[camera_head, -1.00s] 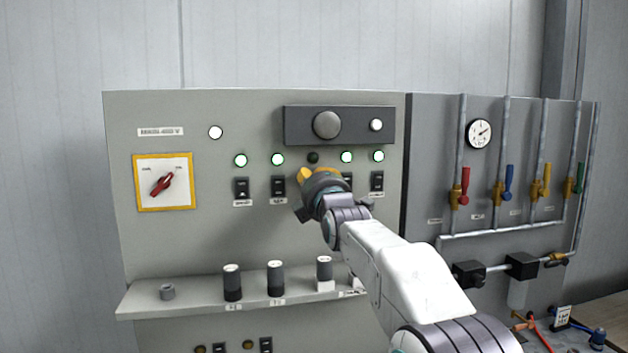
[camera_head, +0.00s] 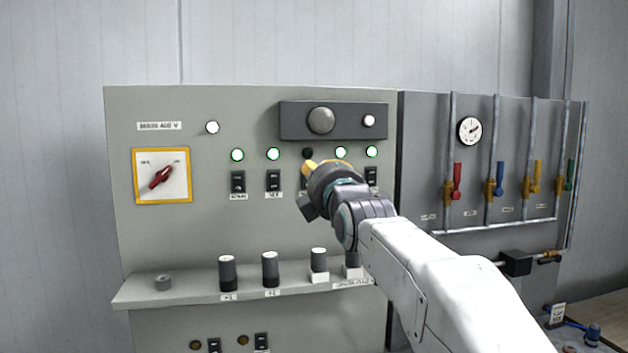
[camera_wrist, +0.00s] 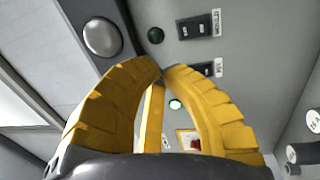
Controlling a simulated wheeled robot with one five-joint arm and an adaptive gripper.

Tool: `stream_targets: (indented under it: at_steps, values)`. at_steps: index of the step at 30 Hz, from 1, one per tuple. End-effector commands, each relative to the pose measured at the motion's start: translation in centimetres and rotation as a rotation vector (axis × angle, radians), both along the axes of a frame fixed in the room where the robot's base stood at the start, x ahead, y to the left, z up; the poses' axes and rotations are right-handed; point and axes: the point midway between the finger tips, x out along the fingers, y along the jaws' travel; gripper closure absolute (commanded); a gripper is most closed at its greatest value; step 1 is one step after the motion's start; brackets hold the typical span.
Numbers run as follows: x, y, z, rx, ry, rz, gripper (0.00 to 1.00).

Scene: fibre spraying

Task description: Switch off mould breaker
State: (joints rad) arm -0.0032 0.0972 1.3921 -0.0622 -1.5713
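A row of black breaker switches sits on the grey control panel (camera_head: 215,235), with the far left switch (camera_head: 238,182), the second switch (camera_head: 273,180) and the far right switch (camera_head: 371,177) showing. The labels are too small to read, so I cannot tell which is mould. Four lamps above, such as the left lamp (camera_head: 237,155), glow green; the middle lamp (camera_head: 308,153) is dark. My gripper (camera_head: 307,167) is in front of the middle switches and hides them. In the wrist view its yellow fingertips (camera_wrist: 160,72) meet, with a switch (camera_wrist: 194,27) and dark lamp (camera_wrist: 155,35) beyond.
A shelf (camera_head: 200,285) with several black knobs juts out below the switches. A dark box with a round knob (camera_head: 320,120) is above. A red rotary switch (camera_head: 161,176) is at left. A pipe panel with coloured valves (camera_head: 456,183) and a gauge (camera_head: 470,131) stands at right.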

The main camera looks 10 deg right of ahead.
Motion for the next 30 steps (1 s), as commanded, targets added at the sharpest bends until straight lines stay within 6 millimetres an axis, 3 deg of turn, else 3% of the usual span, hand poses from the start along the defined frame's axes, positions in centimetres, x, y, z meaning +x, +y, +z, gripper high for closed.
stream_targets:
  at_steps: [3, 10, 27, 30]
  values:
    - [-1.6, 0.0, 0.0, 0.0, 0.0, 0.0, 1.0]
    - [-3.4, 0.0, 0.4, 0.0, 0.001, 0.0, 1.0]
    - [-3.8, 0.0, 0.5, 0.0, 0.002, 0.0, 1.0]
    - [-3.7, 0.0, 0.5, 0.065, 0.002, 0.009, 1.0]
